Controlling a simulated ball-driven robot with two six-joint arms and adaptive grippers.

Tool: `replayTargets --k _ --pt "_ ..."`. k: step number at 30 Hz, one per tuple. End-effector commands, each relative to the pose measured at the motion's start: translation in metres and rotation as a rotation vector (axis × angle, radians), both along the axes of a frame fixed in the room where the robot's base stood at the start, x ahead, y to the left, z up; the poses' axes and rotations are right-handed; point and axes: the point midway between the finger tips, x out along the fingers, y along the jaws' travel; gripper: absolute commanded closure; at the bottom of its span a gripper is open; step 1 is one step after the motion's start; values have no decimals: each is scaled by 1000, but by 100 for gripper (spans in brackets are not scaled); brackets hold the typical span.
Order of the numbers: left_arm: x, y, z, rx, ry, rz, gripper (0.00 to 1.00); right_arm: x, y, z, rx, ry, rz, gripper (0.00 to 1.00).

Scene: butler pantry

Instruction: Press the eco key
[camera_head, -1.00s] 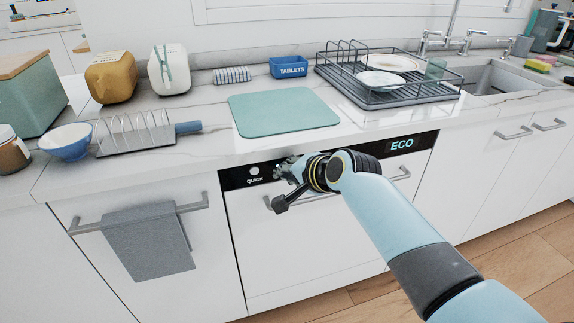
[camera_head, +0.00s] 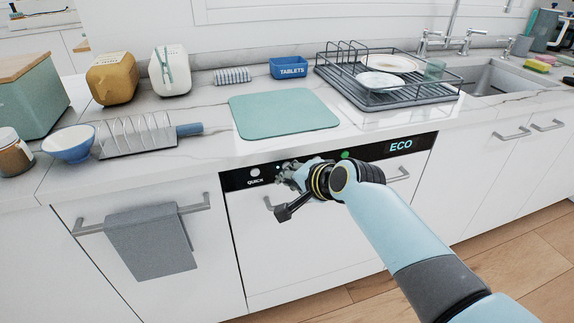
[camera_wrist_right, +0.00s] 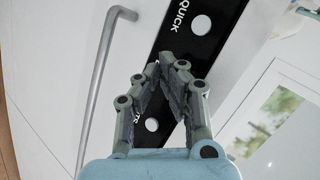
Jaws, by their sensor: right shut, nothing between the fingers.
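The dishwasher's black control panel (camera_head: 237,179) runs along the top of its white door, with a lit ECO readout (camera_head: 401,145) at its right end. A white round key labelled QUICK (camera_head: 255,172) is near the left end. It also shows in the right wrist view (camera_wrist_right: 201,25). A green round key or light (camera_head: 346,155) shows just above my right wrist. My right gripper (camera_head: 281,171) is shut and empty in front of the panel, right of the QUICK key. In the wrist view its fingers (camera_wrist_right: 167,84) partly cover a label beside another white key (camera_wrist_right: 152,124). I see no key marked eco; contact cannot be told.
A door handle (camera_wrist_right: 103,75) runs below the panel. The counter above holds a green mat (camera_head: 284,115), a toast rack (camera_head: 137,134), a blue TABLETS box (camera_head: 289,68) and a dish rack (camera_head: 420,101). A grey towel (camera_head: 150,242) hangs at left.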

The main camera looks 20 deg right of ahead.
Motion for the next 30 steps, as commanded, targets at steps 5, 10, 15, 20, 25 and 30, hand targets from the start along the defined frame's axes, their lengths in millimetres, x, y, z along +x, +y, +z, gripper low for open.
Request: replayTargets --k 5,10,15,20,25,30 --pt "1 0 5 0 -1 0 60 -5 0 1 0 1 -1 100" --pt "2 0 18 0 -3 0 60 -22 -1 2 -1 2 0 100" --pt "3 0 27 0 -4 0 60 -39 -1 2 0 1 0 100" --pt "3 0 32 0 -5 0 60 -49 -2 1 1 0 -1 100" --pt "3 0 31 0 -5 1 60 -50 -2 0 0 0 0 100" --pt "3 0 31 0 -5 0 60 -50 -2 0 0 0 0 100"
